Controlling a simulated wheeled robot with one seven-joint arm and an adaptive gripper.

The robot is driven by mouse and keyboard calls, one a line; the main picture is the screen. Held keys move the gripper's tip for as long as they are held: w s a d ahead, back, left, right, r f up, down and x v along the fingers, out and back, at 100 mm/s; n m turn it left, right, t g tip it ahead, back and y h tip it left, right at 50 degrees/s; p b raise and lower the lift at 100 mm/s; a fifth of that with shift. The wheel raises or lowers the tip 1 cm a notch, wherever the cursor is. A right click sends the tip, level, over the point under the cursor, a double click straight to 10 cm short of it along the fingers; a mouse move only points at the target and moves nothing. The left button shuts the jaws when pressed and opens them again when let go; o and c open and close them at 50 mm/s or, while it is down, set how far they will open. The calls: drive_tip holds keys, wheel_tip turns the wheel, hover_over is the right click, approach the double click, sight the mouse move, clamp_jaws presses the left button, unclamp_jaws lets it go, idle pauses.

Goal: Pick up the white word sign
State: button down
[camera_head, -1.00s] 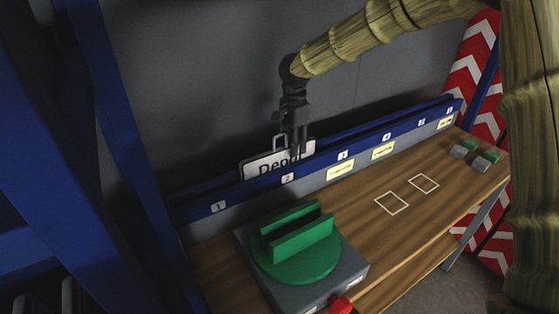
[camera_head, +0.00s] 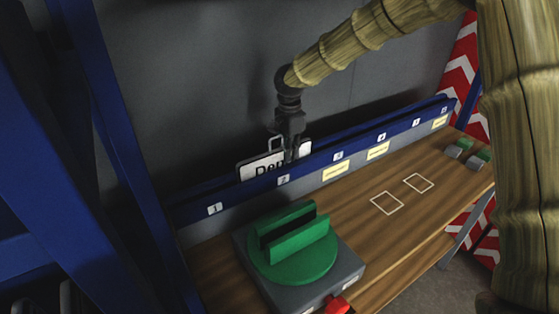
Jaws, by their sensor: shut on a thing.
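The white word sign (camera_head: 257,171) has dark lettering that begins "Dep"; the rest is hidden behind my gripper. It stands upright in the blue rack (camera_head: 360,148), in the slot above label 2, with its lower part hidden by the rack's front rail. A handle loop (camera_head: 275,144) shows on its top edge. My gripper (camera_head: 291,156) points down at the sign's right half and is shut on the sign.
A green slotted turntable (camera_head: 293,248) on a grey box stands on the wooden bench in front, with a red knob (camera_head: 337,304). Two white outlined squares mark clear bench on the right. Small green-and-grey blocks (camera_head: 480,153) sit at the far right end. A grey wall is behind the rack.

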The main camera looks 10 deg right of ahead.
drive_tip(key=shift+r, duration=0.1)
wheel_tip(320, 180, up, 10)
drive_tip(key=shift+f+b, duration=0.1)
drive_tip(key=shift+b, duration=0.9)
drive_tip(key=shift+a, duration=0.1)
